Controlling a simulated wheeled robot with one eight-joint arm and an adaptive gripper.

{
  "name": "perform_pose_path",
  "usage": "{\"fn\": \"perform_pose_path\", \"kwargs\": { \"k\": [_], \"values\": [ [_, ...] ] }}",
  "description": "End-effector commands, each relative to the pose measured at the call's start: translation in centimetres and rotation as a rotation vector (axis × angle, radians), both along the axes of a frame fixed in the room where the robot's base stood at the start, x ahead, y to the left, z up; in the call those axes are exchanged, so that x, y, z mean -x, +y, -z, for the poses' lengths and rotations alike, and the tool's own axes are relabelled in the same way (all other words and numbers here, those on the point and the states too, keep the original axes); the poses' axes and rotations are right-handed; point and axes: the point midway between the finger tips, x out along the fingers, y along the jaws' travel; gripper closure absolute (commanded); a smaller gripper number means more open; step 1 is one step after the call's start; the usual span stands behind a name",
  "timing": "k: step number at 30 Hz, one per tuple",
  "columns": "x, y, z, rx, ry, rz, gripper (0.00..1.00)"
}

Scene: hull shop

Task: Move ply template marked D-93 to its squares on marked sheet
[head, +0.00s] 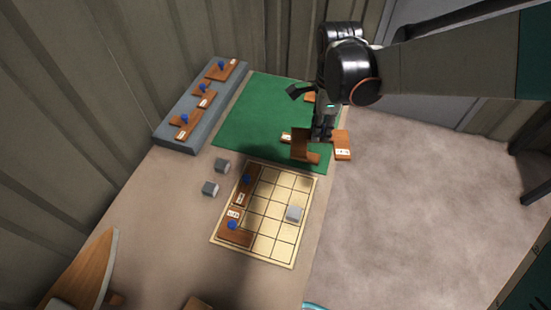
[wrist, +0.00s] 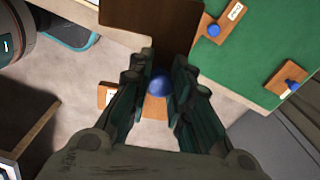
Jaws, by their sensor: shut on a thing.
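My gripper (head: 322,134) is shut on the blue knob (wrist: 160,84) of a brown ply template (head: 342,141), above the near right edge of the green mat. The template also shows in the wrist view (wrist: 145,28), partly hidden by the fingers. It has a white label whose marking is too small to read. The pale marked sheet (head: 272,205) with its grid of squares lies on the bench, nearer than the mat.
A grey block (head: 294,213) stands on the sheet's right side. Two more grey blocks (head: 222,166) (head: 210,189) stand left of it. A blue-grey stand (head: 176,142) holds several templates. Two others lie on the green mat (head: 252,115). A wall rises behind.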

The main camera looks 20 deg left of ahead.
Motion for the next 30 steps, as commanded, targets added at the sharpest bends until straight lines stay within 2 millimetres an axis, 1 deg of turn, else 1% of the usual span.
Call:
{"fn": "perform_pose_path", "kwargs": {
  "k": [1,3,7,10,12,14,24,27,30],
  "values": [
    [2.8,2.1,-0.9,0.0,0.0,0.02,1.0],
    [3.9,3.8,-1.1,0.0,0.0,0.095,1.0],
    [5.3,5.8,-1.5,0.0,0.0,0.193,1.0],
    [5.9,6.6,-1.4,0.0,0.0,0.233,1.0],
    [6.1,6.8,-0.9,0.0,0.0,0.244,1.0],
    [6.1,6.9,0.2,0.0,0.0,0.249,1.0],
    [5.8,6.8,8.5,0.0,0.0,0.251,1.0],
    [5.7,6.8,10.9,0.0,0.0,0.251,1.0],
    [5.7,6.8,12.7,0.0,0.0,0.251,1.0]
  ]
}}
